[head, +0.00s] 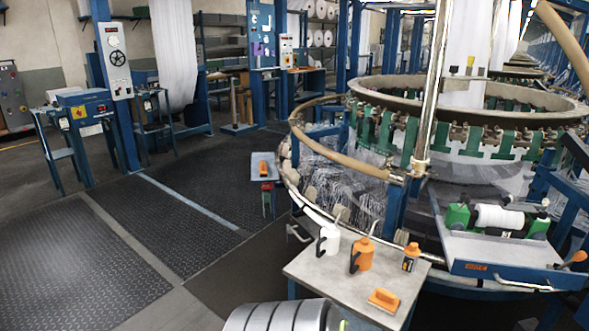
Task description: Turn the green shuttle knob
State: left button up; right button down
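The shuttle sits on the right side of the loom, with a white spool (498,217) lying between a green end block (458,215) on the left and another green end block (539,228) on the right. Small dark knob-like parts show on top of the shuttle, but they are too small to tell apart. I cannot tell which part is the green knob. The shuttle rests above a grey tray (490,251) with a blue front edge. Neither of my grippers is in view.
A small table (310,268) in front holds a white can (329,240), an orange can (362,255), an orange-and-black bottle (411,257) and an orange brush-like tool (384,299). The round loom frame (480,110) stands behind. An orange-tipped lever (574,258) juts out at right. Dark floor (90,270) is clear at left.

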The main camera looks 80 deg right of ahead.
aim_at(543, 215)
jog(key=z, duration=1.8)
jog(key=l+z, duration=0.2)
jog(key=z, duration=0.25)
jog(key=k+l+z, duration=0.1)
jog(key=z, duration=0.35)
jog(key=l+z, duration=0.3)
jog(key=z, duration=0.15)
jog(key=l+z, duration=0.2)
jog(key=z, duration=0.25)
